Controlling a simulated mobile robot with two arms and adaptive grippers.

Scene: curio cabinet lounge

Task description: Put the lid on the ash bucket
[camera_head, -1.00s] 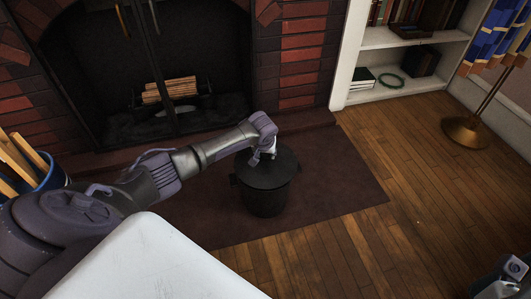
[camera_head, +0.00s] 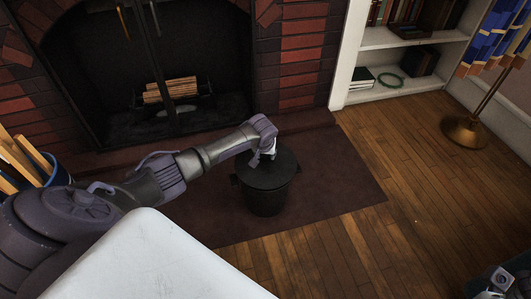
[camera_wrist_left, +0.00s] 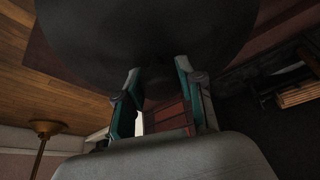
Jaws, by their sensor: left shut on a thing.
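The black ash bucket (camera_head: 265,203) stands upright on the dark hearth mat in the head view. Its round dark lid (camera_head: 268,174) lies level over the bucket's mouth and hides the inside. I cannot tell whether the rim is fully seated. My left gripper (camera_head: 268,155) is above the lid, shut on its handle, which the fingers mostly hide. In the left wrist view the lid (camera_wrist_left: 145,35) fills the top, and the teal-edged fingers (camera_wrist_left: 158,88) reach to its middle. A part of my right arm's end (camera_head: 500,280) shows at the bottom right corner; its fingers are unclear.
The brick fireplace (camera_head: 300,55) with logs (camera_head: 170,90) is behind the bucket. A white bookshelf (camera_head: 400,92) and a brass floor lamp (camera_head: 466,131) stand at the right. A blue container of wood (camera_head: 52,175) is at the left. The wooden floor (camera_head: 370,240) at front right is clear.

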